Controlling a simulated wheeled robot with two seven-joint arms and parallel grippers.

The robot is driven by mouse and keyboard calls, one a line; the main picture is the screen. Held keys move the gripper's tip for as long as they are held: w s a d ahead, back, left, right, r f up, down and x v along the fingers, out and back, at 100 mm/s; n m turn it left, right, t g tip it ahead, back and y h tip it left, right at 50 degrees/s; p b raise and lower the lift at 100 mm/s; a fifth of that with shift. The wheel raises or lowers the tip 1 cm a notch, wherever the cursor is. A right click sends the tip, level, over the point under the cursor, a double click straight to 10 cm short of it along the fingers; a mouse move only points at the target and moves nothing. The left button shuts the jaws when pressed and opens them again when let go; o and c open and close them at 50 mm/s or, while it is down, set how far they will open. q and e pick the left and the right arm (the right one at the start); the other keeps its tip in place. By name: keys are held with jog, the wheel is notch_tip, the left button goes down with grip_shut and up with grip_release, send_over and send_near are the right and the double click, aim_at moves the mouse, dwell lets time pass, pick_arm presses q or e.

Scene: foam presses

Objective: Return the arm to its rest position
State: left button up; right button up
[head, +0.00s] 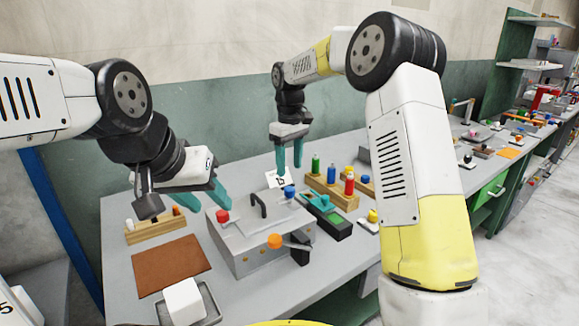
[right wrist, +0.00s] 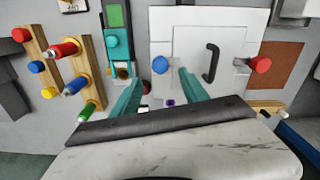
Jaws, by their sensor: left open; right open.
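My right gripper (head: 289,164) is open and empty above the back of the table in the head view, its teal fingers pointing down. In the right wrist view its fingers (right wrist: 158,90) are apart with nothing between them, near the edge of the grey press box. My left gripper (head: 221,204) is open and empty at the left, above the table near the wooden rack. The grey press box (head: 245,254) has a black handle, a red knob (head: 223,216), a blue knob (head: 290,191) and an orange-tipped lever (head: 275,241).
Wooden racks with coloured pegs (head: 331,190) and a green-and-black device (head: 326,217) stand right of the box. A brown mat (head: 170,265) and a white block on a tray (head: 184,299) lie at the front left. My right arm hides part of the table.

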jog(key=s+d+r+m+t+y, duration=0.1)
jog(key=s+d+r+m, duration=0.1)
jog(key=s+d+r, duration=0.35)
jog(key=s+d+r+m+t, duration=0.2)
jog(key=s, duration=0.7)
jog(key=s+d+r+m+t+y, duration=0.1)
jog(key=s+d+r+m, duration=0.1)
jog(key=s+d+r, duration=0.35)
jog(key=s+d+f+m+t, duration=0.1)
jog(key=s+f, duration=0.4)
jog(key=s, duration=0.6)
jog(key=shift+m+t, duration=0.6)
jog(key=shift+m, duration=0.2)
jog(key=shift+s, duration=0.1)
